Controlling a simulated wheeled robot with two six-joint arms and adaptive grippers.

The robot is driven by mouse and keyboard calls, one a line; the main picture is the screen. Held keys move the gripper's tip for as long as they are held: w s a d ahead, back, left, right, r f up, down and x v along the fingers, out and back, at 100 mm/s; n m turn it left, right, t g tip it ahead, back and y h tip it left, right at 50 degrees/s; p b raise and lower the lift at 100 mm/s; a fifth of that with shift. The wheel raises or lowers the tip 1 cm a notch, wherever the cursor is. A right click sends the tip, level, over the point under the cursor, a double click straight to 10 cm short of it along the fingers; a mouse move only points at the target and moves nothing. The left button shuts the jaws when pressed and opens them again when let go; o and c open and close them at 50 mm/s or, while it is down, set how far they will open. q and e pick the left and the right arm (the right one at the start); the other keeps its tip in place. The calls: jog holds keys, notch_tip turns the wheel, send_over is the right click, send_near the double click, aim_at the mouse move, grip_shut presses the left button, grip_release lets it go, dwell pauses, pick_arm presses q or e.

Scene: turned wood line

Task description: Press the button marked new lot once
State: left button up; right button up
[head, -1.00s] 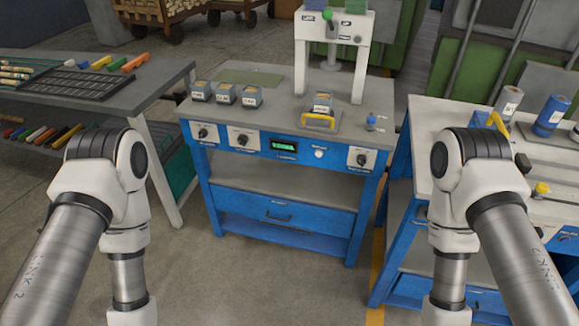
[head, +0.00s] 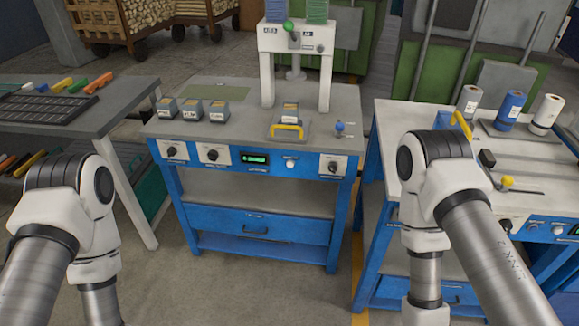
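The blue workbench (head: 224,187) in the middle has a front panel with a white round button (head: 290,164) right of a small green-lit display (head: 254,159). The label under the button is too small to read, so I cannot tell whether it says new lot. Dark rotary knobs (head: 172,152) sit on white plates on the same panel. Both my arms show in the foreground, but they run out of the bottom of the picture. Neither gripper is in view.
On the bench top are several small labelled blocks (head: 192,109), a yellow-handled plate (head: 287,130), a blue knob (head: 340,128) and a white press frame (head: 267,72). A grey table (head: 92,121) stands left; another blue bench (head: 388,121) stands close on the right. Floor in front is clear.

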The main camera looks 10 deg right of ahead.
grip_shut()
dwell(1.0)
